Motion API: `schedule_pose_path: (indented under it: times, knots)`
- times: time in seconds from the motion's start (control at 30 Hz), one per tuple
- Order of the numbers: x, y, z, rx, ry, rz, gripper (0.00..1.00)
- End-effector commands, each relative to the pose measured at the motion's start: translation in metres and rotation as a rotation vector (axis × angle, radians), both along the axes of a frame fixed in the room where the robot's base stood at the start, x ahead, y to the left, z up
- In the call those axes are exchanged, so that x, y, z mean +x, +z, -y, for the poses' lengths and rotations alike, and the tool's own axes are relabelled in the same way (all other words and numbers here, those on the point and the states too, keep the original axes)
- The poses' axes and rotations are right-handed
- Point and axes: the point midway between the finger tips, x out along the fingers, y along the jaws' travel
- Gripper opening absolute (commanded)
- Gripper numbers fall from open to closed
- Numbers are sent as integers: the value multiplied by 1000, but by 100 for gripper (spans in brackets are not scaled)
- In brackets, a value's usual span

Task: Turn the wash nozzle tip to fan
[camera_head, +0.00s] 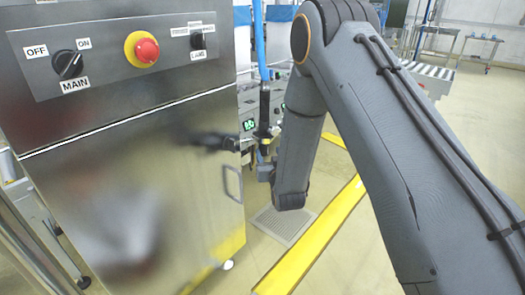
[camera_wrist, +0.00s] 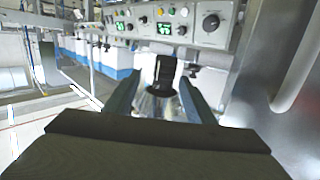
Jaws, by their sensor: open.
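The wash nozzle (camera_head: 264,108) hangs upright on a blue hose (camera_head: 259,40) in the head view. It has a black body with a brass-coloured part and a narrow tip (camera_head: 264,150) at its lower end. My gripper (camera_head: 264,170) is at the tip's height, partly hidden by my forearm. In the wrist view my gripper (camera_wrist: 160,82) is open, with one finger on each side of a dark cylindrical part of the nozzle (camera_wrist: 165,70). A shiny, pale, cone-like shape shows below that part. I cannot tell whether either finger touches it, nor which setting the tip has.
A steel cabinet (camera_head: 130,165) with a MAIN switch (camera_head: 68,64) and a red button (camera_head: 142,49) stands at left. A control panel (camera_wrist: 190,22) is behind the nozzle. A floor drain (camera_head: 284,225) and yellow floor stripes (camera_head: 310,240) lie below. Open floor is at right.

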Motion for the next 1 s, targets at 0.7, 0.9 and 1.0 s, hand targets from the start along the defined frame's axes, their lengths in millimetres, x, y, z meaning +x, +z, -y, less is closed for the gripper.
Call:
schedule_pose_path:
  times: [0.7,0.9,1.0]
  knots:
    - [68,-16,-22,21,4,98,50]
    - [79,-17,-26,20,6,95,50]
    - [80,-17,-27,20,7,94,50]
